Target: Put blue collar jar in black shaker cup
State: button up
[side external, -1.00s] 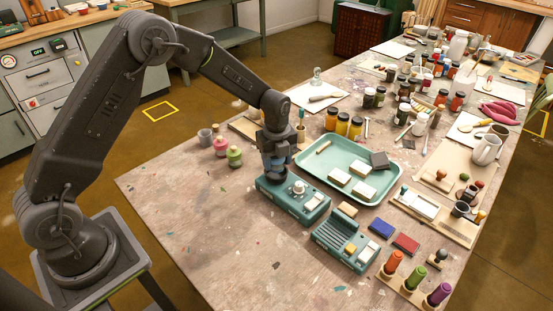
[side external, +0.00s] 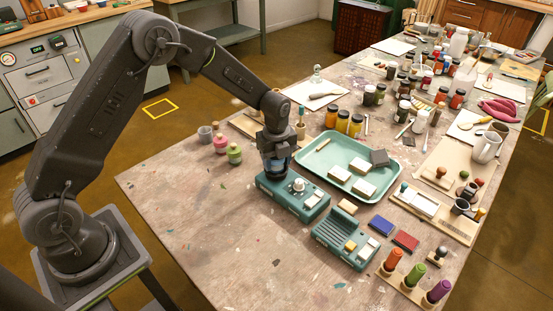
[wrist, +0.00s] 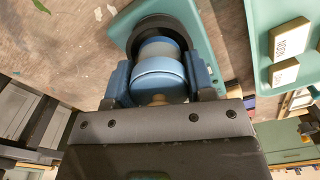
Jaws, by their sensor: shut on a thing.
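My gripper (wrist: 158,82) is shut on the blue collar jar (wrist: 158,72), with one finger on each side of it. The jar has a blue band and a paler grey-blue top. In the wrist view, the dark rim of the black shaker cup (wrist: 150,22) curves around the jar's far side. In the side view, my gripper (side external: 275,166) points down over the left end of a teal shaker machine (side external: 292,200), where the cup is mostly hidden. The jar lines up with the cup; how deep it sits inside cannot be told.
A mint tray (side external: 308,170) with pale labelled blocks lies just right of the machine. A second teal device (side external: 345,240) stands in front. Pink and green jars (side external: 234,154) stand to the left. The table's front left is clear.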

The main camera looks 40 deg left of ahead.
jog(key=shift+f, duration=0.5)
dwell(0.4)
jog(key=o, duration=1.1)
jog(key=shift+c, duration=0.2)
jog(key=shift+o, duration=0.5)
jog(key=o, duration=0.3)
jog(key=shift+r, duration=4)
